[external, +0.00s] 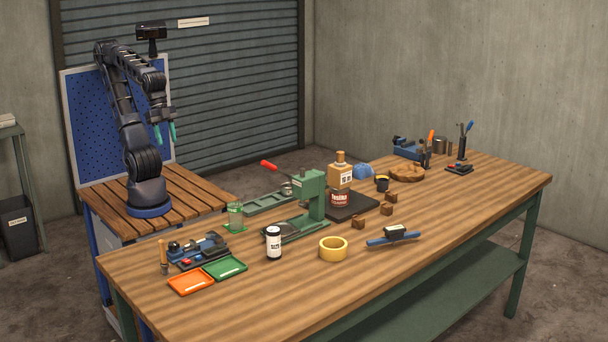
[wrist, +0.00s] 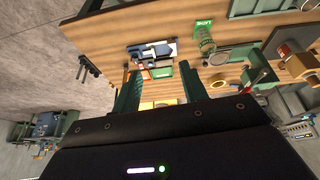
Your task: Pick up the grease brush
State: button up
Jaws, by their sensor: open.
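A slim wooden-handled tool (external: 163,257), which looks like the grease brush, stands upright near the left end of the workbench in the external view. It is beside the dark tool tray, and its lower end is dark and too small to make out. My gripper (external: 165,132) is raised above and behind that bench end, well apart from the brush. Its teal fingers are spread with nothing between them. In the wrist view, my gripper (wrist: 160,88) also shows open; I cannot clearly pick out the brush there beside the left finger.
The tool tray (external: 198,251), orange tray (external: 190,282) and green tray (external: 225,268) crowd the brush. A green glass (external: 235,217), white-labelled jar (external: 274,243), green press (external: 312,195) and yellow tape roll (external: 333,248) stand farther right. The bench's front left is clear.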

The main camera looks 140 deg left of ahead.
jog(key=w+d+n+g+h, duration=0.1)
jog(key=w+d+n+g, duration=0.15)
jog(key=w+n, duration=0.5)
jog(key=n+g+y, duration=0.1)
jog(key=n+g, duration=0.1)
jog(key=n, duration=1.7)
send_over(164, 263)
jog(key=s, duration=0.2)
jog(key=shift+m, duration=0.25)
notch_tip(164, 263, down, 20)
jog(key=shift+w+a+f, duration=0.15)
jog(key=shift+f, duration=0.1)
jog(key=shift+w+a+f, duration=0.1)
jog(key=shift+w+f, duration=0.15)
jog(key=shift+f, duration=1.05)
jog(key=shift+w+a+f, duration=0.1)
jog(key=shift+w+f, duration=0.1)
jog(key=shift+f, duration=1.1)
jog(key=shift+d, duration=0.1)
jog(key=shift+c, duration=0.2)
grip_shut()
